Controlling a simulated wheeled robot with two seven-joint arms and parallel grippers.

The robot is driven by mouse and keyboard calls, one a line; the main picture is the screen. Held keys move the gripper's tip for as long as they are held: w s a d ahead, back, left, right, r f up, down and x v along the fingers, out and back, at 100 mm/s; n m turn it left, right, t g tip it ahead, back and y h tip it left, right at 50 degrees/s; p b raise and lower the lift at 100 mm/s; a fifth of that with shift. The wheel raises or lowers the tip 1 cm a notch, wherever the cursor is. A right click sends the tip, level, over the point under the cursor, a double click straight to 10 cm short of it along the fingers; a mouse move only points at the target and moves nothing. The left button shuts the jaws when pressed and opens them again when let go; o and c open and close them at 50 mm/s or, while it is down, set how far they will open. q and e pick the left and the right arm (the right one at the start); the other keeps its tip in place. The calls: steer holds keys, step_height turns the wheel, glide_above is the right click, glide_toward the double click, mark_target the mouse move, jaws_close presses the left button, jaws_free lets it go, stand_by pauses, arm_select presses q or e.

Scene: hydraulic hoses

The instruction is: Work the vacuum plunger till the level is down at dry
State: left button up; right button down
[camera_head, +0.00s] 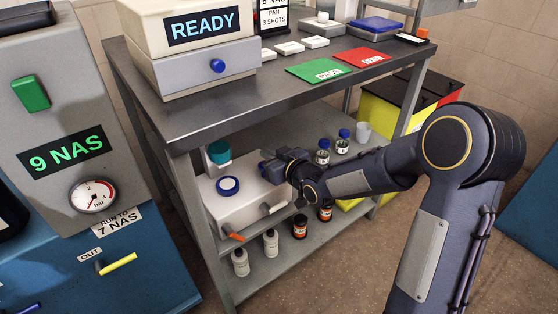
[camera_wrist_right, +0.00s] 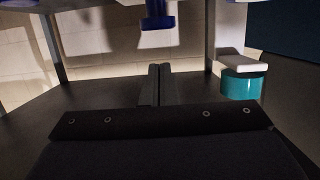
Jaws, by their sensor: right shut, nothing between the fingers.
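My right gripper (camera_head: 268,168) reaches in over the lower shelf, beside a white box-shaped unit (camera_head: 248,204) there. In the right wrist view its two fingers (camera_wrist_right: 158,84) are together and hold nothing. A round blue-and-white cap (camera_head: 228,186) is on the unit, left of my gripper. A teal cylinder (camera_head: 218,153) with a white top stands behind it; a teal cylinder (camera_wrist_right: 242,85) also shows in the right wrist view. A blue knob-like part (camera_wrist_right: 157,22) is above the fingertips there, apart from them. I cannot tell which part is the plunger, and no level reading shows. My left gripper is out of view.
The grey tabletop (camera_head: 205,112) is above the lower shelf and bears a unit reading READY (camera_head: 202,26). Small bottles (camera_head: 322,157) and white bottles (camera_head: 240,262) stand near my right arm. A blue machine (camera_head: 150,280) with a 9 NAS display (camera_head: 66,152) is at left.

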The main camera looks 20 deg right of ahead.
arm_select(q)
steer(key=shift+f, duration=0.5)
arm_select(e)
steer(key=shift+s+f, duration=0.1)
steer(key=shift+f, duration=1.35)
arm_select(q)
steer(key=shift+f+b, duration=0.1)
steer(key=shift+b, duration=0.25)
